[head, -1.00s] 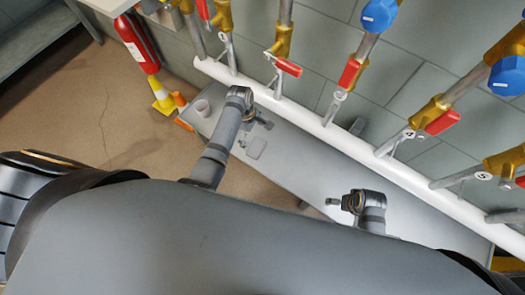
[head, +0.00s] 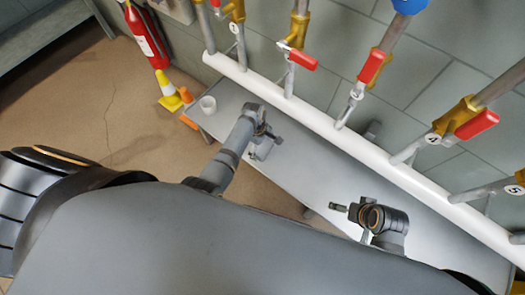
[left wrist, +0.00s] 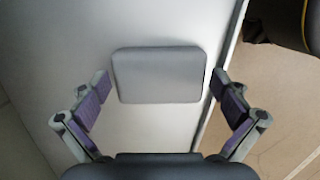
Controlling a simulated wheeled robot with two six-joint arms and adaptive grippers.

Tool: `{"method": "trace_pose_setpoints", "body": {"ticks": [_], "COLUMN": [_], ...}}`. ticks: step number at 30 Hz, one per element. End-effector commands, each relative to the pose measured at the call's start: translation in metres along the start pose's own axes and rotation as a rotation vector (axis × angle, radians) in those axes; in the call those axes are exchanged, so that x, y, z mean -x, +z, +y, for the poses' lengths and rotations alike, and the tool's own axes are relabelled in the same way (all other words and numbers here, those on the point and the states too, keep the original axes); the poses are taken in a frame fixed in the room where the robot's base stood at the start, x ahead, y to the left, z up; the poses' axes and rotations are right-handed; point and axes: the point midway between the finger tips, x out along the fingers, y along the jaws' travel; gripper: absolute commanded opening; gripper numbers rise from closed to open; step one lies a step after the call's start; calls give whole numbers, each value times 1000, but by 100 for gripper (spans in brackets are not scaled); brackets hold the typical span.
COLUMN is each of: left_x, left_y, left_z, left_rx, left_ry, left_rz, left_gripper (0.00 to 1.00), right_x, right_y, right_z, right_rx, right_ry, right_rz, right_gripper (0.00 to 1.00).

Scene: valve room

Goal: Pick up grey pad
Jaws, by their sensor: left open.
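The grey pad is a flat rounded rectangle in the middle of the left wrist view (left wrist: 158,75). It lies on the light grey bench (left wrist: 60,60), close to the bench edge. In the head view the pad (head: 263,151) is small and partly covered by my left gripper (head: 268,138). In the left wrist view my left gripper (left wrist: 160,85) is open, with one finger on each side of the pad and gaps between. Whether the fingertips are at pad height is not clear. My right gripper (head: 341,208) is over the bench further right, apart from the pad; its jaws are too small to read.
A white pipe (head: 320,122) with red-handled valves runs along the wall behind the bench. A fire extinguisher (head: 148,40) and a yellow cone (head: 169,92) are at the left. Bench space between my grippers is clear.

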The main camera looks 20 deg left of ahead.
Motion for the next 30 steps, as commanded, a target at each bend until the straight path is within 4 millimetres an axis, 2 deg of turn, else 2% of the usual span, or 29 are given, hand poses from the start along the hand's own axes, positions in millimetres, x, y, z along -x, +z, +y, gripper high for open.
{"method": "trace_pose_setpoints", "body": {"ticks": [7,15,18,25,30], "left_x": [-3,-3,-3,3,29], "left_y": [0,0,0,1,5], "left_z": [0,0,0,1,1], "left_rx": [0,0,0,0,0], "left_ry": [1,1,1,2,3], "left_rz": [0,0,0,0,0], "left_gripper": [100,65,55,55,55], "right_x": [-2,-2,-2,2,22], "right_y": [-1,-1,-1,-1,-4], "right_z": [-1,-1,-1,-1,4], "right_rx": [-1,-1,-1,-1,3], "right_ry": [-4,-4,-3,-2,19], "right_rz": [15,14,14,8,-60], "right_gripper": [100,100,100,100,100]}}
